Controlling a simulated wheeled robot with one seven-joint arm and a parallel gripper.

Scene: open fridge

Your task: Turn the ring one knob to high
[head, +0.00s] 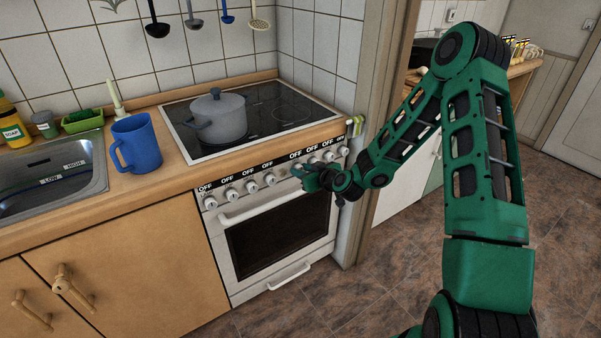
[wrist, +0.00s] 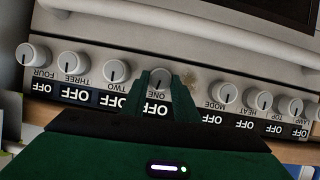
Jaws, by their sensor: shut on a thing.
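The ring one knob (wrist: 158,77) is a round white knob with the label ONE and an OFF display beside it. The wrist view shows the panel upside down. My green gripper (wrist: 161,90) has one finger on each side of this knob and is shut on it. In the head view my gripper (head: 306,178) is at the oven's front panel, and it hides the knob there. The display by ring one reads OFF, partly covered by the fingers.
Knobs for rings two (wrist: 117,71), three and four sit on one side, and mode (wrist: 226,94), heat and lamp on the other. Their displays read OFF. A grey pot (head: 219,120) stands on the hob (head: 285,88). The oven handle (head: 272,206) runs below the knobs.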

